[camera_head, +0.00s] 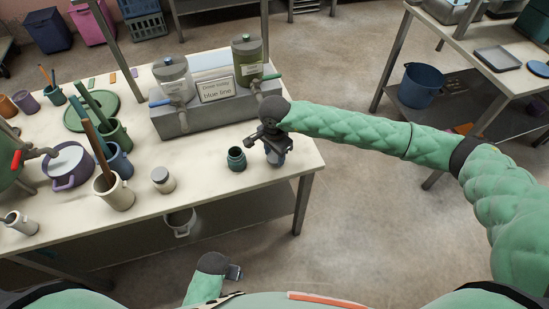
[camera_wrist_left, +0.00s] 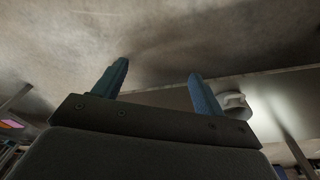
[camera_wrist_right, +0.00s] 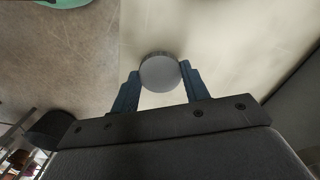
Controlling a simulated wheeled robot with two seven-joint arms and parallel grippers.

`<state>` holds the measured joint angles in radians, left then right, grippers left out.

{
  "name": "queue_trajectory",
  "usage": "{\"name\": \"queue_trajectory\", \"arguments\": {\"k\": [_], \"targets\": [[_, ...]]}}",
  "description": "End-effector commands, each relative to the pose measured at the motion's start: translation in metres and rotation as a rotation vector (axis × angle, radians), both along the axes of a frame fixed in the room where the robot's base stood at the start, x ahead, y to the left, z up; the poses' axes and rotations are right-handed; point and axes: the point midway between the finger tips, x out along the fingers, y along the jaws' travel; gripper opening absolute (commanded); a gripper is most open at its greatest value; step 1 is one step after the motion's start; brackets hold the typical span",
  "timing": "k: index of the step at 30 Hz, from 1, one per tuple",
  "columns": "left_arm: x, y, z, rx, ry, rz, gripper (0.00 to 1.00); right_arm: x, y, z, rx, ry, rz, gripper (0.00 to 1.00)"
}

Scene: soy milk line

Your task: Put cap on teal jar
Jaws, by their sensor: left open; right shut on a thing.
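The teal jar (camera_head: 236,160) stands upright and open-mouthed near the table's front right. My right gripper (camera_head: 270,142) is just right of it, above the table's right end. It is shut on a round grey cap (camera_wrist_right: 160,73), which shows between the fingertips in the right wrist view. Under the gripper in the head view a pale blue-grey shape (camera_head: 275,157) shows; the gripper partly hides it, and I cannot tell whether it is the cap. My left gripper (camera_head: 233,271) is open and empty, low in front of the table; its fingers show apart in the left wrist view.
A small jar with a grey top (camera_head: 162,180) stands left of the teal jar. Behind is a dispenser base (camera_head: 190,122) with two canisters and a sign (camera_head: 216,88). Utensil pots and a purple pot (camera_head: 70,165) crowd the left. The table (camera_head: 215,200) is clear around the teal jar.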

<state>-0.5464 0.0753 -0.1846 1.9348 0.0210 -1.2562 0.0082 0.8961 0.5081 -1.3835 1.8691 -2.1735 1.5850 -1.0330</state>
Motion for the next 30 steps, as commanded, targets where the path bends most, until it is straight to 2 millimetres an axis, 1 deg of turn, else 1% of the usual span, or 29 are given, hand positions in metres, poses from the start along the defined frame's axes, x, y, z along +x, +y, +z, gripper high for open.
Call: {"name": "queue_trajectory", "arguments": {"k": [4,6,12,18,22,25,30], "targets": [[0.007,-0.004,0.037,-0.008,-0.008,0.001,0.71,0.001,0.000,0.017,0.001,-0.004,0.003,0.25],[0.007,-0.005,0.057,-0.011,-0.009,0.000,0.71,-0.003,-0.015,0.024,-0.001,-0.001,-0.001,0.25],[0.004,-0.006,0.114,-0.020,-0.013,0.001,0.71,-0.012,-0.049,0.045,-0.001,-0.002,-0.001,0.25],[-0.005,-0.005,0.163,-0.027,-0.016,0.002,0.71,-0.020,-0.078,0.064,0.000,-0.001,-0.001,0.25],[-0.012,-0.003,0.187,-0.030,-0.016,0.002,0.71,-0.024,-0.092,0.074,0.000,-0.001,0.000,0.25],[-0.013,-0.005,0.188,-0.037,-0.023,-0.002,0.71,-0.026,-0.102,0.080,-0.001,-0.001,0.000,0.25],[-0.013,-0.007,0.191,-0.043,-0.031,-0.004,0.71,-0.029,-0.111,0.087,-0.001,-0.001,0.000,0.25]]}}
